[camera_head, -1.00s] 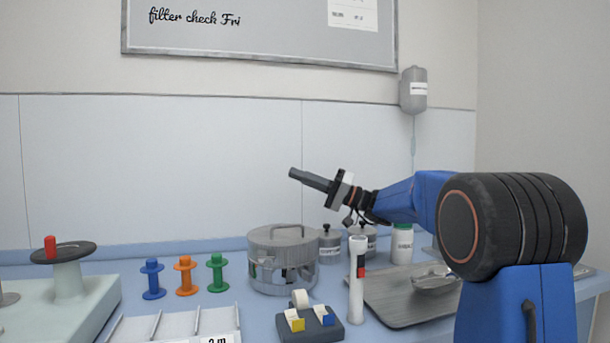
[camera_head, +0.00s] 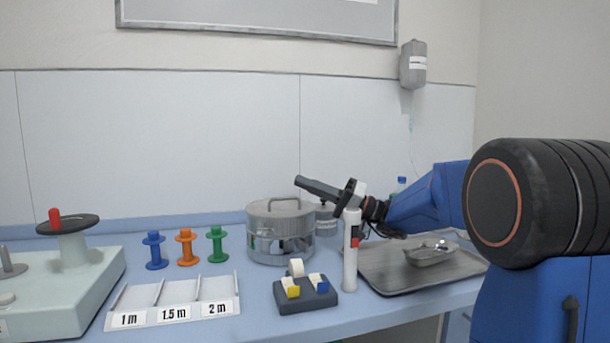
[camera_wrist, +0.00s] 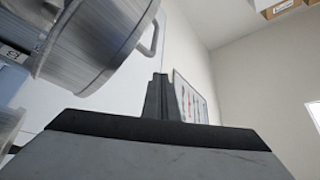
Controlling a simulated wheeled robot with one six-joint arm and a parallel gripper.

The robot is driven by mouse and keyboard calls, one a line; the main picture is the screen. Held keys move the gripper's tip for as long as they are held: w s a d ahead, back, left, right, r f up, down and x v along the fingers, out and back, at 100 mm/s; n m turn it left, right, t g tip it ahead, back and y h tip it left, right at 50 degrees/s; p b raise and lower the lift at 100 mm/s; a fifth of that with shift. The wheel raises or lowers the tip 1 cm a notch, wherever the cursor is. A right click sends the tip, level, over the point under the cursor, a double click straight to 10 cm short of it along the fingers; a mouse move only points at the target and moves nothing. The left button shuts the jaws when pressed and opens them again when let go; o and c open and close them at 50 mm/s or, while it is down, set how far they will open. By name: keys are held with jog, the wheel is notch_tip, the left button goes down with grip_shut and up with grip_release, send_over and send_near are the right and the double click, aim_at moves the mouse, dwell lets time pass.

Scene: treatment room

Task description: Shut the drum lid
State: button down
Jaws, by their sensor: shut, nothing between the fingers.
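The drum (camera_head: 266,246) is a round metal pot with openings in its side, standing on the counter near the middle of the head view. Its lid (camera_head: 272,209) has an arched handle and lies roughly level across the top; I cannot tell whether it is fully seated. My gripper (camera_head: 299,181) is shut and empty, pointing left, and appears just above the lid's right side in the head view. In the wrist view, my shut fingers (camera_wrist: 160,97) point up the picture, with the drum lid (camera_wrist: 98,45) and its handle beside them on the left.
A white upright tube (camera_head: 350,265) stands in front of my forearm. A metal tray (camera_head: 385,278) with a dish lies to its right. Grey canisters stand behind, partly hidden. A dark block (camera_head: 305,301) and coloured spools (camera_head: 186,249) are in front and left of the drum.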

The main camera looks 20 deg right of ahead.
jog(key=shift+s+f, duration=0.3)
jog(key=shift+f, duration=0.45)
jog(key=shift+r, duration=0.1)
